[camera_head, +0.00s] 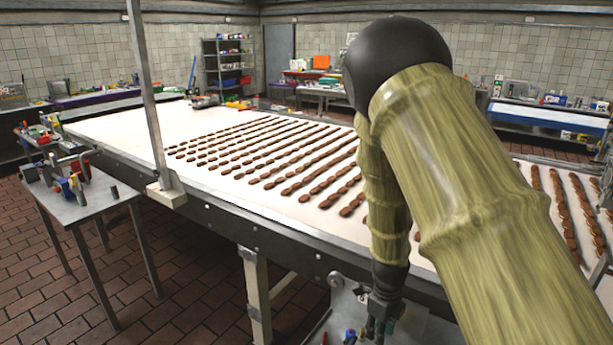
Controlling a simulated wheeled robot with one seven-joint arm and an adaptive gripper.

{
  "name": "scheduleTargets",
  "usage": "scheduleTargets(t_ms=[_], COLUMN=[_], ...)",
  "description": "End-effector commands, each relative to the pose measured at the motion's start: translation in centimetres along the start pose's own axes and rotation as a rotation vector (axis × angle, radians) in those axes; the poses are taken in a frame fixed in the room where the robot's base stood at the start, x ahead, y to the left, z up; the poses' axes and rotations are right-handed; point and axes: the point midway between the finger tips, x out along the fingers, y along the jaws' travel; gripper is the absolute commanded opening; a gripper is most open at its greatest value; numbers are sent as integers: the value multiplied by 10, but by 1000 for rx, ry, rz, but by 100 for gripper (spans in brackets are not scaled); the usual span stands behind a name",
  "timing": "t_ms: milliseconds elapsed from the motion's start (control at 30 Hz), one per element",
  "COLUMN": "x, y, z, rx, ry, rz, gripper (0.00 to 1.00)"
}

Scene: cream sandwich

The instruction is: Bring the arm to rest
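My arm comes in from the lower right in a greenish-yellow sleeve. It bends at a black round joint at the top, and the forearm hangs straight down. My gripper (378,328) is dark and points down, low in the picture in front of the conveyor's near side. It is over or beside a low grey surface (418,330) with small tools on it; I cannot tell the height between them. The fingers are small and dark, so their opening is unclear. I see nothing clearly held.
A long conveyor (112,128) carries rows of brown biscuits (290,160). A metal post (150,90) stands at its near edge. A small grey table (85,205) with tools is at left. The tiled floor (195,290) between is clear. A shelf (228,68) stands at the back.

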Motion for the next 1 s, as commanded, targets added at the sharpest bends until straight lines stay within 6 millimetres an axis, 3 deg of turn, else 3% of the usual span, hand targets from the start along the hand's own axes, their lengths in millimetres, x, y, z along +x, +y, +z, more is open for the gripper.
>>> scheduleTargets(t_ms=[367, 567, 800, 1000], x=[65, 116, 194, 246], y=[14, 32, 76, 123], z=[-52, -91, -158, -206], rx=[-277, -541, -1051, -1493], ry=[67, 113, 155, 139], rz=[-14, -11, 15, 38], gripper=[32, 32, 32, 32])
